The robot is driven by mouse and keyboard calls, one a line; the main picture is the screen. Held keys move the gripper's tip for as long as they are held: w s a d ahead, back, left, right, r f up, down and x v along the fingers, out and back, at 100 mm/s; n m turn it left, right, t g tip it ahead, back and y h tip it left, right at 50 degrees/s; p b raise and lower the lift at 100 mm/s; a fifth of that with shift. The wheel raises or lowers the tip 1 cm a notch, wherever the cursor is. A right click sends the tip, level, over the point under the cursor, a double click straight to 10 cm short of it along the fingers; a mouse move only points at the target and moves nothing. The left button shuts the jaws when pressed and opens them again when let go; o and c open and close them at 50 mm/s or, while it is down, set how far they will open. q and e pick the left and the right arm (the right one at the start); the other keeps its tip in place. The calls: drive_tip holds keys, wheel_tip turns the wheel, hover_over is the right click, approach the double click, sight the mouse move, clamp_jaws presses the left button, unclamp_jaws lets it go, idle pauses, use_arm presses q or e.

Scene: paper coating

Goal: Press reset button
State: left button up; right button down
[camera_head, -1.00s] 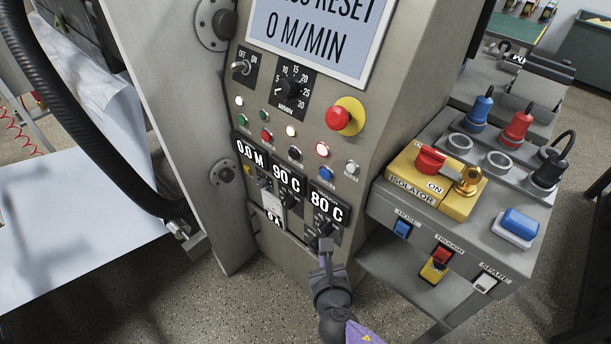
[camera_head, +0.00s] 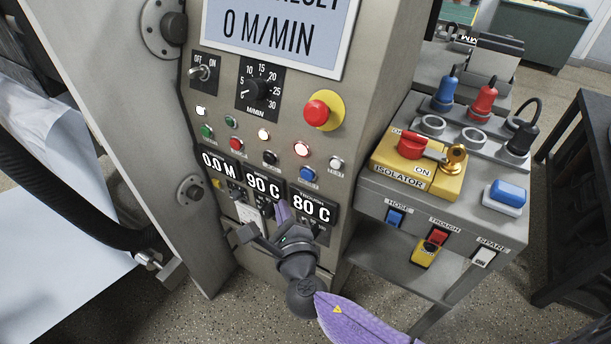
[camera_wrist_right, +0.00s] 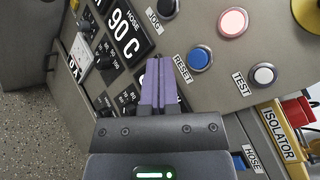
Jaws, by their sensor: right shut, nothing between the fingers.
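The reset button (camera_head: 308,175) is a round blue button in the lower row of the grey control panel. In the right wrist view the blue button (camera_wrist_right: 200,58) has a RESET label beside it, up and right of my fingertips. My right gripper (camera_head: 283,210) is in front of the lower panel, below and left of the blue button in the head view. Its purple fingers (camera_wrist_right: 159,75) are shut and empty, and they cover part of the 80 C display in the wrist view. Contact with the panel cannot be told. My left gripper is not in view.
A white TEST button (camera_head: 336,163), a lit red button (camera_head: 301,149) and a black JOG button (camera_head: 269,158) sit close by. A red emergency stop (camera_head: 317,113) is above. The yellow isolator box (camera_head: 418,165) stands right of the panel. Knobs sit below the displays.

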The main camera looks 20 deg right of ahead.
sight(295, 169)
drive_tip(key=shift+w+d+b, duration=0.15)
drive_tip(key=shift+w+d, duration=0.8)
drive_tip(key=shift+d, duration=0.3)
drive_tip(key=shift+w+d+b, duration=0.15)
drive_tip(key=shift+w+d, duration=0.8)
drive_tip(key=shift+d, duration=0.25)
drive_tip(key=shift+w+d, duration=0.2)
drive_tip(key=shift+d, duration=0.1)
